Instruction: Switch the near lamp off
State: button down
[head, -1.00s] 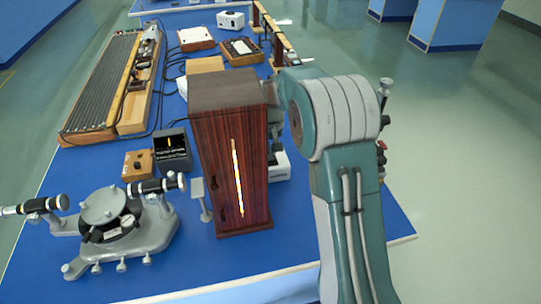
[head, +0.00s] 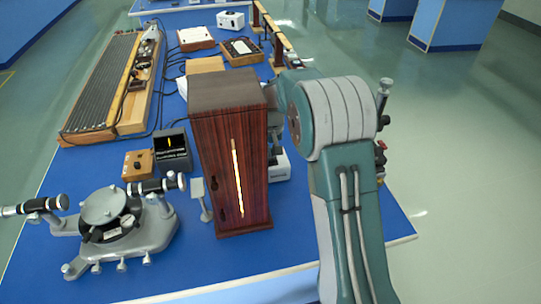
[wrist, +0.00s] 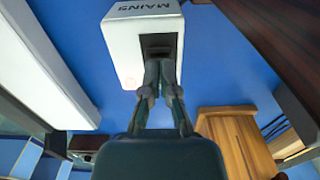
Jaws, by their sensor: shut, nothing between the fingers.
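The near lamp is a tall dark-red wooden housing (head: 215,150) with a brown top. Its narrow vertical slit glows pale yellow, so it is lit. Behind its right side, a white box (head: 279,167) shows partly. In the wrist view a white box marked MAINS (wrist: 130,50) has a dark switch recess on its face. My gripper (wrist: 160,67) is shut and empty, with its fingertips at this recess. I cannot tell whether they touch the switch, which they partly cover. In the head view the lamp housing and my arm hide the fingertips.
A grey spectrometer (head: 115,225) stands at the front left. A small wooden box (head: 138,164) and a dark box (head: 172,148) stand left of the lamp. In the wrist view, a light wooden block (wrist: 235,140) lies right of the gripper and a white slab (wrist: 48,70) left.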

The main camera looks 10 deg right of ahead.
jog(key=shift+f, duration=0.6)
dwell(0.3)
jog(key=shift+r, duration=3.55)
